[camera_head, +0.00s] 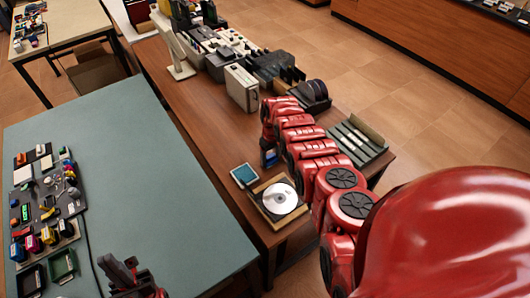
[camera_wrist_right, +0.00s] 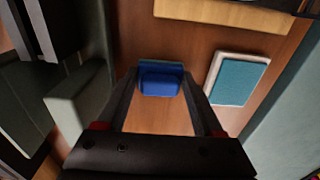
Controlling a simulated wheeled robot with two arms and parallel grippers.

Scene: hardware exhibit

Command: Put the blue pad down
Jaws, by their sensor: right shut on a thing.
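The blue pad (camera_wrist_right: 160,80) sits between the fingertips of my right gripper (camera_wrist_right: 160,84) in the right wrist view, and the gripper is shut on it. In the head view the blue pad (camera_head: 269,158) shows as a small dark blue patch below the red right wrist, over the brown table (camera_head: 215,148). I cannot tell whether it touches the tabletop. My left gripper (camera_head: 132,278) is at the bottom of the head view, by the green-grey table; its fingers are too unclear to tell their opening.
A teal pad with a pale rim (camera_head: 244,175) lies just left of the right gripper, near a disc in a wooden tray (camera_head: 279,198). The green-grey table (camera_head: 130,170) has free room.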

